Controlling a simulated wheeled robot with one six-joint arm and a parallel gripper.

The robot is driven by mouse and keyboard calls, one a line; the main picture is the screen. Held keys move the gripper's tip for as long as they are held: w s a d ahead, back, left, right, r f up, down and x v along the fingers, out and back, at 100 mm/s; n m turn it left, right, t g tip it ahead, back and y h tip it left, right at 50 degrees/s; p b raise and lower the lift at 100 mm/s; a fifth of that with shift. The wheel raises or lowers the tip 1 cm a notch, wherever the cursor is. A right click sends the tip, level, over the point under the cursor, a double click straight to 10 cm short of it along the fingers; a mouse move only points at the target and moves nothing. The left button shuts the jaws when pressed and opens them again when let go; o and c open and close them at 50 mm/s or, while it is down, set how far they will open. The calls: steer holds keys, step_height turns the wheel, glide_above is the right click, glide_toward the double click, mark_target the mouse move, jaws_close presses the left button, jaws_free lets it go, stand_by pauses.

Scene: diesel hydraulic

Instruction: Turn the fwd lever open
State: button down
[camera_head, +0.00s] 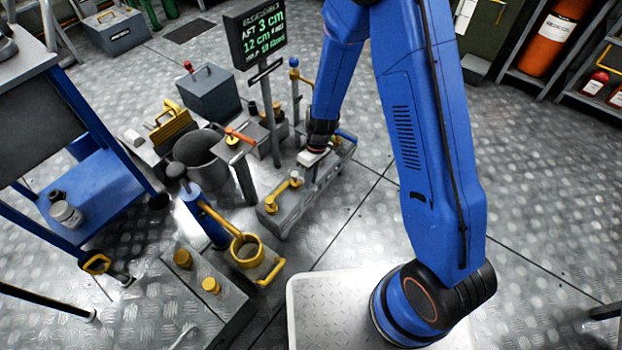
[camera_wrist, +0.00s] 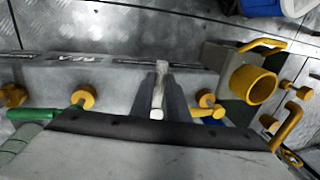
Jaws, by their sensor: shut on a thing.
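A grey valve block (camera_head: 290,213) lies on the floor, with small yellow knobs and levers along it. My gripper (camera_head: 314,158) reaches down onto this block from above. In the wrist view my gripper (camera_wrist: 158,108) is shut on a pale metal lever (camera_wrist: 159,78), which stands between its dark fingers. A green-handled lever (camera_wrist: 50,113) with a yellow knob is left of it, and a yellow lever (camera_wrist: 207,100) is close on the right. The labels on the block are too blurred to read, so I cannot tell which lever is fwd.
A sign (camera_head: 258,35) with green text, including "AFT 3 cm", stands behind the block. A yellow ring (camera_wrist: 254,84) is right of the held lever. A grey bucket (camera_head: 205,160) and a blue trolley (camera_head: 85,200) are at left.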

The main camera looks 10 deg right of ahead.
steer(key=c, duration=1.7)
jaws_free()
steer(key=shift+a, duration=0.1)
steer(key=r, duration=0.5)
steer(key=w+d+r, duration=0.1)
steer(key=r, duration=0.5)
steer(key=w+d+r, duration=0.1)
steer(key=r, duration=0.5)
steer(key=shift+w+d, duration=0.2)
steer(key=shift+w, duration=0.05)
steer(key=shift+r, duration=0.15)
steer(key=s+d+r+m+t, duration=0.2)
steer(key=s+d+r, duration=0.35)
steer(key=r, duration=0.35)
steer(key=s+d+r+m+t, duration=0.1)
steer(key=s+d+r+m, duration=0.1)
steer(key=s+d+r, duration=0.5)
steer(key=s+d+r+m+t, duration=0.1)
steer(key=s+d+r, duration=0.1)
steer(key=s, duration=0.2)
steer(key=s+d+r+m+t+h, duration=0.1)
steer(key=s+d+r+m, duration=0.1)
steer(key=s+d+r, duration=0.1)
steer(key=s+d+r+m+t, duration=0.1)
steer(key=s+d+r+m, duration=0.1)
steer(key=s, duration=0.4)
steer(key=shift+d+r+h, duration=0.3)
steer(key=shift+d+r, duration=0.3)
steer(key=shift+r, duration=0.1)
